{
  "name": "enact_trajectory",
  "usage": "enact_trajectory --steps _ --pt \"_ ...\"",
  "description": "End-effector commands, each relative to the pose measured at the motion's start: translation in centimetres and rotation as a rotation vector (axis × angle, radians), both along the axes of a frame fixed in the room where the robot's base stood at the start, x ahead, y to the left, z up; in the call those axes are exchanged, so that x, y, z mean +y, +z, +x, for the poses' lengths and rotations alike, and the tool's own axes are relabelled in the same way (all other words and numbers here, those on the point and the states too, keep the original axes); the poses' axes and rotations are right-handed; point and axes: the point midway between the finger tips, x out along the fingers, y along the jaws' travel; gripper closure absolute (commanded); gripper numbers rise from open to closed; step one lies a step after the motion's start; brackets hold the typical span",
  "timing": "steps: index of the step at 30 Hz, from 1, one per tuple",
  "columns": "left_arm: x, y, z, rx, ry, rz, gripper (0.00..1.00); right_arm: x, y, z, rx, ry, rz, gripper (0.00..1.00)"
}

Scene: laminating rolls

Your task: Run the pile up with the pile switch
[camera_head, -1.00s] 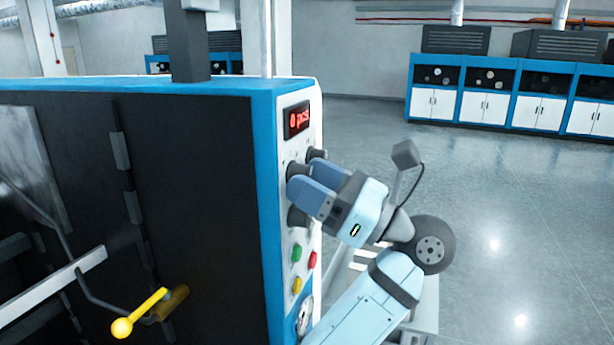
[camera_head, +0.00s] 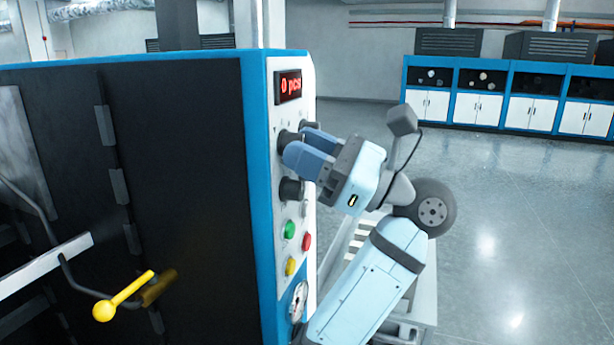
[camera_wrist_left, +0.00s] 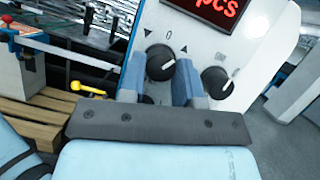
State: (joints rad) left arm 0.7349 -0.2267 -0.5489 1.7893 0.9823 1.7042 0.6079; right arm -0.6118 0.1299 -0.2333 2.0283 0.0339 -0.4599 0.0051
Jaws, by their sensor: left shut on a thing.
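The pile switch (camera_wrist_left: 160,63) is a dark round knob on the white control panel, with a down arrow, a 0 and an up arrow printed above it. A pale mark on the knob points to its right, on the up-arrow side. My left gripper (camera_wrist_left: 160,82) has its two blue fingers on either side of this knob and is shut on it. In the head view, my left gripper (camera_head: 298,150) reaches the panel from the right and partly hides the knobs (camera_head: 290,140). My right gripper is in neither view.
A red display (camera_head: 288,86) reads "0 pcs" above the knobs. Another knob (camera_wrist_left: 217,80) sits close right of my fingers. Green (camera_head: 289,229), red (camera_head: 307,241) and yellow (camera_head: 290,266) buttons are below. A yellow-handled lever (camera_head: 123,296) is at lower left. Floor at right is clear.

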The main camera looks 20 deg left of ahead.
Motion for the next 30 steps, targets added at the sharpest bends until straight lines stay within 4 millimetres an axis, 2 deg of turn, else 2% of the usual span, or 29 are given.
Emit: enact_trajectory --steps 1,4,11,18,30 --pt "0.0 -0.8 0.0 -0.043 -0.001 -0.002 0.93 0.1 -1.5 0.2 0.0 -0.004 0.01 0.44" --pt "0.0 -0.8 0.1 -0.13 -0.001 -0.004 0.93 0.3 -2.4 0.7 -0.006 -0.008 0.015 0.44" --pt "-0.1 -0.4 0.2 -0.319 -0.001 -0.011 0.93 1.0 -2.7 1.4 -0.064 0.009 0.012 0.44" --pt "0.0 -0.1 0.3 -0.472 -0.001 -0.015 0.93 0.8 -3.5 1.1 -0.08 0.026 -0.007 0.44" --pt "0.0 0.3 0.4 -0.582 -0.001 -0.02 0.93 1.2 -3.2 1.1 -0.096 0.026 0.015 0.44"
